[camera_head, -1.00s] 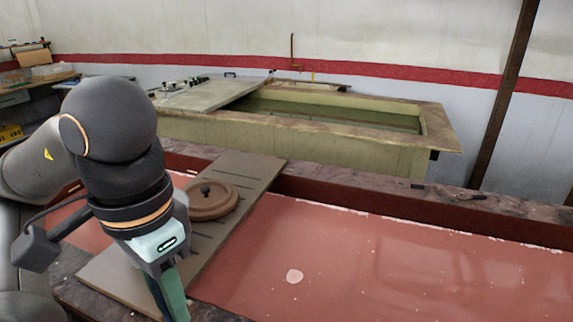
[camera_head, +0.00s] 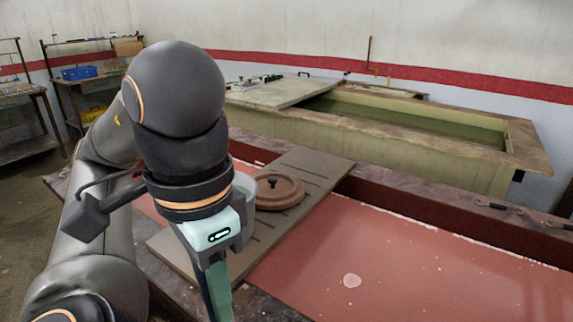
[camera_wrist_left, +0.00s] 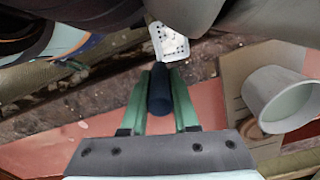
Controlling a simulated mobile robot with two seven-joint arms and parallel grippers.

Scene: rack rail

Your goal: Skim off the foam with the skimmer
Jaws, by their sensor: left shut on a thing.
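My left gripper (camera_wrist_left: 161,105) is shut on the dark blue handle of the skimmer (camera_wrist_left: 168,43), whose pale perforated head points away from the fingers in the left wrist view. In the head view my left gripper (camera_head: 217,290) points down beside the slatted board, and the skimmer cannot be made out there. The vat of red liquid (camera_head: 420,270) lies to the right. A pale foam patch (camera_head: 351,280) floats on it, with small specks and a pale line along the far edge. My right gripper is not in view.
A slatted board (camera_head: 310,168) lies across the vat, with a round brown knobbed lid (camera_head: 279,190) on it. A pale cup (camera_wrist_left: 285,98) stands on the board, partly hidden by my gripper in the head view. A greenish trough (camera_head: 400,145) stands behind.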

